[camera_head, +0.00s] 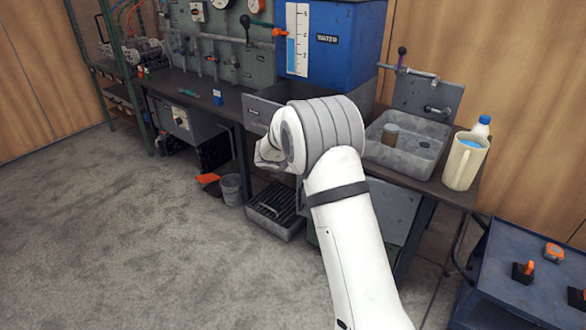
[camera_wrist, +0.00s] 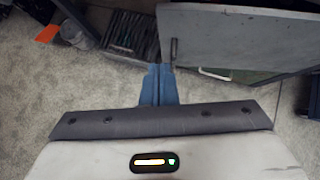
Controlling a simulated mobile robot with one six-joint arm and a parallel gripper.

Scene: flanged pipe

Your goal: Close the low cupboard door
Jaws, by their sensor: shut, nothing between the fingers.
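The low cupboard door (camera_wrist: 240,42) is a flat grey panel at the upper right of the wrist view, with a dark upright handle (camera_wrist: 173,49) near its left edge. A greenish edge shows just past its lower edge; the door seems to stand ajar, but I cannot tell how far. In the head view the door (camera_head: 396,208) is below the sink, partly hidden by my white arm. My gripper (camera_wrist: 158,70) shows blue fingers, shut and empty, just below and left of the handle in the wrist picture. Contact with the door cannot be told. The fingers are hidden in the head view.
A dark ribbed crate (camera_head: 277,207) lies under the bench, with a grey bucket (camera_head: 231,189) and an orange-edged dustpan (camera_head: 208,178) to its left. A blue cart (camera_head: 510,300) stands at the right. The concrete floor at left is clear.

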